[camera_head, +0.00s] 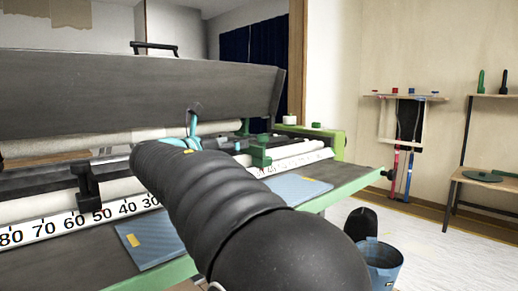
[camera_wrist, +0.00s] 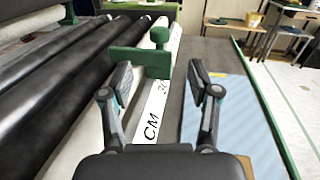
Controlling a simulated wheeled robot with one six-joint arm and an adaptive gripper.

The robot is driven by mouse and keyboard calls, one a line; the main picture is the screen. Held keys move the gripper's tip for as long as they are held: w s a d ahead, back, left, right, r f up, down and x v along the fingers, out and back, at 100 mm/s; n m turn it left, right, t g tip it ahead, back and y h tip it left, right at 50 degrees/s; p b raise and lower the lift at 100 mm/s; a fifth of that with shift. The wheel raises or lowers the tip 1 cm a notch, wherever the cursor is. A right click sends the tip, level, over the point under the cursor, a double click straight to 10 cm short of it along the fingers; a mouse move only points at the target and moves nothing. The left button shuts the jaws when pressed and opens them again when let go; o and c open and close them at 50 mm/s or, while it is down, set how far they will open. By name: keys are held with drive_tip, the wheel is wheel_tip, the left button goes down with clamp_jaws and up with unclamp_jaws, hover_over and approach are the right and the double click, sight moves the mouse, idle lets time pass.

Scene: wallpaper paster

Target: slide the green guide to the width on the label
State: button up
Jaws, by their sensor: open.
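The green guide (camera_head: 256,152) sits on the white ruler bar (camera_head: 85,218), right of my arm in the head view. In the wrist view the green guide (camera_wrist: 143,62) has a flat plate and a round knob, and stands just beyond my gripper (camera_wrist: 160,84). My gripper is open and empty, its two fingers spread above the ruler and apart from the guide. The wrist view shows "CM" and part of a number on the ruler (camera_wrist: 157,113). I cannot make out a width label. My arm hides the middle of the ruler.
A black guide (camera_head: 87,187) sits near 60 on the ruler. Blue sheets (camera_head: 155,237) with small yellow tags lie on the dark table. Black rollers (camera_wrist: 70,75) run along the left in the wrist view. A blue bucket (camera_head: 384,262) stands at the right.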

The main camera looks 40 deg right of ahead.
sight(259, 139)
drive_tip(key=x, duration=1.4)
drive_tip(key=shift+f, duration=0.35)
clamp_jaws()
